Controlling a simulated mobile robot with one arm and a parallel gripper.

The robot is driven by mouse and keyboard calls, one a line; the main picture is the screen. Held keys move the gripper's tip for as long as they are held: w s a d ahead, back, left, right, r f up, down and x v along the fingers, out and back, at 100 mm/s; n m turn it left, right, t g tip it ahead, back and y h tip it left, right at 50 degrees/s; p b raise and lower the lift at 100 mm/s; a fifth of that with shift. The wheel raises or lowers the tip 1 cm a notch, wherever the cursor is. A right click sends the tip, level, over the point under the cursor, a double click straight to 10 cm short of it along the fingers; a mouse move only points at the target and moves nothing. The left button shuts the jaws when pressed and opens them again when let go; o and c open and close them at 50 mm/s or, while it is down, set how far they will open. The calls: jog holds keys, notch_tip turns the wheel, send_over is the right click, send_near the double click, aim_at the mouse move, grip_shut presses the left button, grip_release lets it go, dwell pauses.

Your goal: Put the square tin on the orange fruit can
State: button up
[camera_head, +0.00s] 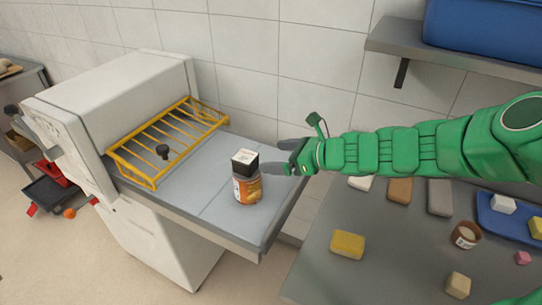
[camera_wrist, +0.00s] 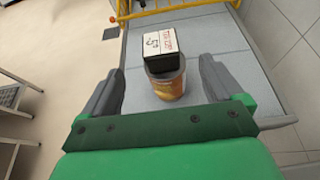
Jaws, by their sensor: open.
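The square tin (camera_head: 244,161), black with a white printed label, sits on top of the orange fruit can (camera_head: 247,190). The can stands upright on the grey shelf of the oven machine. In the wrist view the tin (camera_wrist: 161,45) rests on the can (camera_wrist: 169,86), set toward its far side, and part of the can's top shows in front of it. My gripper (camera_head: 277,156) is open just to the right of the tin. In the wrist view the fingers of my gripper (camera_wrist: 163,88) are spread on either side of the can, with gaps and nothing between them held.
A yellow wire rack (camera_head: 170,140) lies behind the can on the shelf. A grey table (camera_head: 385,245) at right holds several blocks, a brown cup (camera_head: 466,235) and a blue tray (camera_head: 490,217). A wall shelf (camera_head: 460,62) carries a blue bin (camera_head: 490,32). The shelf around the can is clear.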

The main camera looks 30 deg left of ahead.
jog(key=shift+d+r, duration=0.1)
jog(key=shift+d, duration=0.3)
